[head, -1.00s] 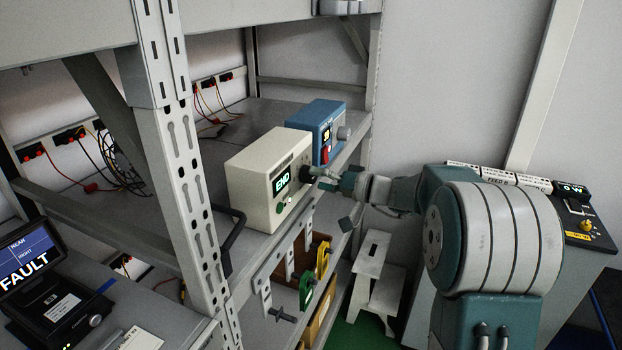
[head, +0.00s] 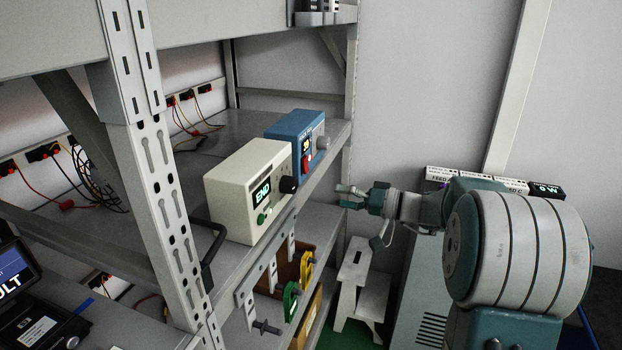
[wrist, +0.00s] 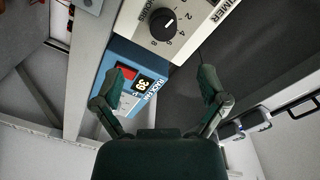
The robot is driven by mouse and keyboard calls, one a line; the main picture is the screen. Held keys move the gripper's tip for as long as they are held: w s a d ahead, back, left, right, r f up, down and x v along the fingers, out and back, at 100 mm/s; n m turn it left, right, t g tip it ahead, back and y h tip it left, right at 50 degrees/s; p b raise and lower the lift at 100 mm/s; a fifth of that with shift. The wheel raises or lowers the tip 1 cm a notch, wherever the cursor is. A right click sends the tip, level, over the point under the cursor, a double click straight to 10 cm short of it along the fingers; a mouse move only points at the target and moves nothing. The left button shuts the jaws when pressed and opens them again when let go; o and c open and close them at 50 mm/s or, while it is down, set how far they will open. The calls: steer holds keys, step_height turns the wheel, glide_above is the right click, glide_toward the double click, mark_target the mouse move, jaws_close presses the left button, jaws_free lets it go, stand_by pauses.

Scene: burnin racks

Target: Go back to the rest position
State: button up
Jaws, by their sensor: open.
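My gripper (head: 352,197) is open and empty, held in free air to the right of the shelf edge. In the wrist view its two fingers (wrist: 160,90) are spread apart with nothing between them. The cream timer box (head: 248,190) stands on the shelf with a green END display and a black knob (head: 288,185). The knob also shows at the top of the wrist view (wrist: 169,25). The blue box (head: 296,138) stands behind the timer and appears beside the left finger in the wrist view (wrist: 122,65). My gripper is apart from both boxes.
The grey rack post (head: 170,190) and shelf edges stand left of my arm. Green (head: 290,300) and yellow (head: 306,270) handled items hang below the shelf. A white step stool (head: 362,285) stands on the floor below my gripper. A console (head: 430,300) stands at the right.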

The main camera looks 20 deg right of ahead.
steer(key=shift+a, duration=0.1)
steer(key=s+a+f+g+h, duration=0.2)
steer(key=s+a+g+h, duration=0.35)
steer(key=s+a, duration=0.75)
steer(key=s+d+f+h, duration=0.1)
steer(key=s+h, duration=0.3)
steer(key=s, duration=0.4)
steer(key=s+d+f+h, duration=0.2)
steer(key=s+h, duration=0.2)
steer(key=s, duration=0.4)
steer(key=shift+d+n, duration=0.3)
steer(key=shift+d, duration=0.1)
steer(key=shift+t+h, duration=0.25)
